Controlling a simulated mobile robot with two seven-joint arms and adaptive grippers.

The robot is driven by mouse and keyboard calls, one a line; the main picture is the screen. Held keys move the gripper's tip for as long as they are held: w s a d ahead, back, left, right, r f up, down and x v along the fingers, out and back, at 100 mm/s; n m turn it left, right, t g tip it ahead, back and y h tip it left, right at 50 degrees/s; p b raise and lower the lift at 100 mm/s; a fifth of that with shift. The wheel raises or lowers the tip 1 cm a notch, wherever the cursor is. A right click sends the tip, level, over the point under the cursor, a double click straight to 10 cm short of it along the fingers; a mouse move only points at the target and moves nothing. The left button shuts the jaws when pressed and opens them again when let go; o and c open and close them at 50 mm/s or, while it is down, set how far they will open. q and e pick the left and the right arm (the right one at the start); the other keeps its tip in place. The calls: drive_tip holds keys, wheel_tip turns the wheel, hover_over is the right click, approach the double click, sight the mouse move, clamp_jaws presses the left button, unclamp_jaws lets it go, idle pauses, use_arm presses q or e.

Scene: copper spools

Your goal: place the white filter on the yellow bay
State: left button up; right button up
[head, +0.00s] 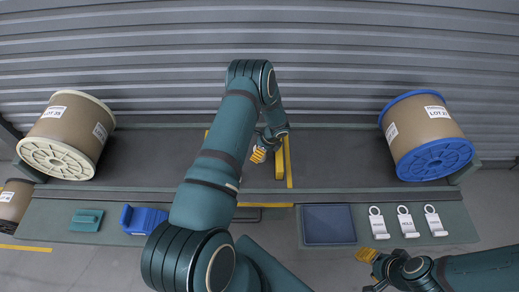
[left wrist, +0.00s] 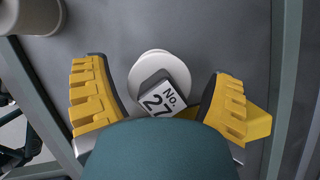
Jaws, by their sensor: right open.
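A round white piece (left wrist: 152,62), which looks like the white filter, lies between my left fingers in the left wrist view. A dark block with a white "No. 27" label (left wrist: 163,100) sits over it. My left gripper (left wrist: 158,92) is open around them, with gaps visible on both sides; the palm hides the lower part. In the head view my left gripper (head: 262,150) is over the back bench, and the filter cannot be made out. Yellow lines (head: 289,170) there look like the yellow bay, partly hidden by my arm. My right gripper (head: 370,263) is open and empty at lower right.
A cream-flanged spool (head: 70,130) stands left and a blue-flanged spool (head: 425,135) right. The front ledge holds a teal piece (head: 87,220), a blue holder (head: 143,219), a dark blue tray (head: 329,224) and white tags (head: 405,222). The bench before the blue spool is clear.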

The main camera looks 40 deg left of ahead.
use_arm(q)
drive_tip(key=shift+r, duration=0.15)
drive_tip(key=p+v, duration=0.3)
drive_tip(key=v, duration=0.9)
drive_tip(key=s+d+h, duration=0.1)
drive_tip(key=d, duration=0.2)
drive_tip(key=s+d+f+n+h, duration=0.1)
drive_tip(key=d, duration=0.1)
drive_tip(key=s+d+n+h, duration=0.1)
drive_tip(key=d, duration=0.2)
drive_tip(key=shift+s+d+f, duration=0.25)
drive_tip(key=shift+d+f, duration=0.1)
drive_tip(key=shift+f, duration=0.05)
drive_tip(key=s+d+r+n+t+h, duration=0.1)
drive_tip(key=s+d+r+n+h, duration=0.1)
drive_tip(key=s+d+n, duration=0.5)
drive_tip(key=s+d+r+n+t+h, duration=0.2)
drive_tip(key=s+d+n, duration=0.5)
drive_tip(key=d, duration=0.6)
drive_tip(key=shift+s+r+h, duration=0.5)
drive_tip(key=shift+s+h, duration=0.1)
drive_tip(key=shift+d, duration=0.1)
